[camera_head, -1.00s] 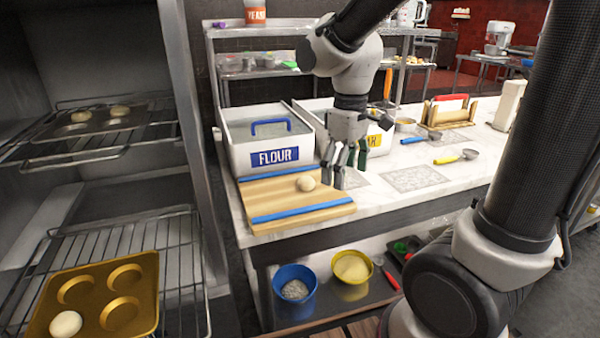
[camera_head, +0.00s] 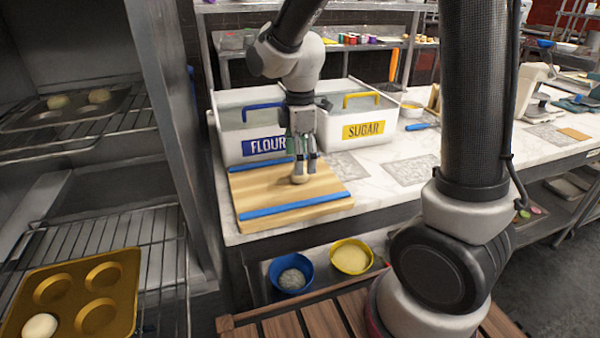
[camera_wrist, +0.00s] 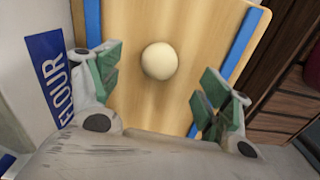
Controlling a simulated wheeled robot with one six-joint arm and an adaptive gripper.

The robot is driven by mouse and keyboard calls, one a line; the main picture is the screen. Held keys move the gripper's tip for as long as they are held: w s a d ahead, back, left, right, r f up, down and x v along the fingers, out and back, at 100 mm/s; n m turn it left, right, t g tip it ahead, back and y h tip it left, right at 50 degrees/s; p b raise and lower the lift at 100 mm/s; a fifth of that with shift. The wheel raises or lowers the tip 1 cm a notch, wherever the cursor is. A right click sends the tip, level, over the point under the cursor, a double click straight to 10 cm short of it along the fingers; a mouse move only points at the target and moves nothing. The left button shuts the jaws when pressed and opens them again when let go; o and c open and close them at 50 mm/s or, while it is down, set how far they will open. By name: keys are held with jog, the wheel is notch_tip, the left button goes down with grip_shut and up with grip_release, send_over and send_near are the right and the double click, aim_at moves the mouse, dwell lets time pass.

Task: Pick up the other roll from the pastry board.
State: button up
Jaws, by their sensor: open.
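A pale round roll (camera_head: 299,179) sits on the wooden pastry board (camera_head: 265,197), which has blue strips along two edges. My gripper (camera_head: 305,168) is over the board, pointing down, with its fingers close above and around the roll in the head view. In the wrist view the roll (camera_wrist: 159,61) lies on bare board (camera_wrist: 135,25), ahead of and between my open green-padded fingers (camera_wrist: 155,95). Nothing is between the fingers' pads. Another roll (camera_head: 40,326) sits in one cup of the gold muffin tin (camera_head: 122,264) at the lower left.
A white flour bin (camera_head: 232,149) stands right behind the board, with a sugar bin (camera_head: 388,141) to its right. Blue (camera_head: 306,267) and yellow (camera_head: 368,264) bowls stand on the lower shelf. An oven rack with a tray (camera_head: 50,119) is at left.

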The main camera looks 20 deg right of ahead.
aim_at(302, 179)
notch_tip(302, 179, down, 4)
jog(key=shift+r, duration=0.1)
jog(key=c, duration=1.1)
